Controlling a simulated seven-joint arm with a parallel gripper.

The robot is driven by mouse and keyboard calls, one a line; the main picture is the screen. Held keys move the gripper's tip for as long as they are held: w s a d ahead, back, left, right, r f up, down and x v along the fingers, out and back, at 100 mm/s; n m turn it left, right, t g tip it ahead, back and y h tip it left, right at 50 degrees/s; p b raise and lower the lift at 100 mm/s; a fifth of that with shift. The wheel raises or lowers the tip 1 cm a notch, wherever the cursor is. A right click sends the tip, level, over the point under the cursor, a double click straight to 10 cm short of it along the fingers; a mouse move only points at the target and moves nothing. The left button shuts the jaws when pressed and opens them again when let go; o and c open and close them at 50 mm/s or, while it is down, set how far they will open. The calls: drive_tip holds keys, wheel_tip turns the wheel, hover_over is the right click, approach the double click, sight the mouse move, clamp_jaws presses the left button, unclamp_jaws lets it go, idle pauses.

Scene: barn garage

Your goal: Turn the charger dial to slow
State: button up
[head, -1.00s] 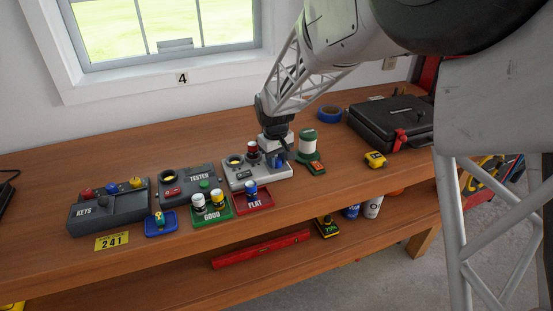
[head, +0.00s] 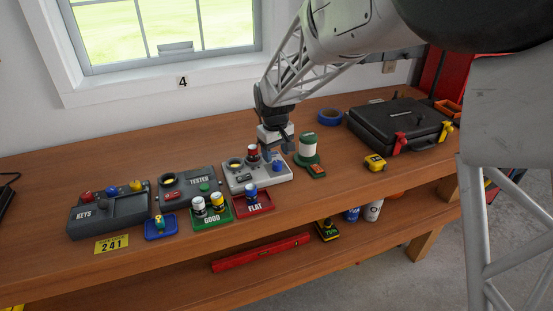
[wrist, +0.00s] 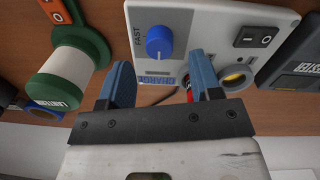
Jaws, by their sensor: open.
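The charger (head: 245,185) is a light grey box on the bench. Its round blue dial (head: 278,167) sits at its right end. A word for slow is not readable. My gripper (head: 277,148) is open just above and behind the dial. In the wrist view its blue fingers (wrist: 160,72) are apart and empty, with the dial just beyond their tips. I see no contact with the dial.
A red-topped cell (head: 252,153) stands in the charger near my fingers. The tester (head: 187,188), the green tray (head: 212,218) and the red tray (head: 254,205) crowd the left and front. A black case (head: 395,122) lies farther right.

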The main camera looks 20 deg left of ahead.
sight(279, 163)
drive_tip(key=shift+r, duration=1.9)
drive_tip(key=shift+d+r, duration=0.2)
drive_tip(key=shift+d, duration=0.25)
drive_tip(key=s+d+r+m, duration=0.2)
drive_tip(key=s+d+r, duration=0.1)
drive_tip(key=d, duration=0.7)
drive_tip(key=s+d+r+m+t, duration=0.1)
drive_tip(key=s+d+r+m, duration=0.2)
drive_tip(key=d, duration=0.7)
drive_tip(key=s+d+r+m, duration=0.1)
drive_tip(key=s+d+r, duration=0.25)
drive_tip(key=d, duration=0.65)
drive_tip(key=s+d+f+m+t, duration=0.1)
drive_tip(key=s+d+m, duration=0.4)
drive_tip(key=s+d, duration=1.3)
drive_tip(key=s, duration=0.3)
drive_tip(key=shift+s+f+m, duration=0.2)
drive_tip(key=shift+f+m, duration=0.1)
drive_tip(key=shift+f, duration=0.1)
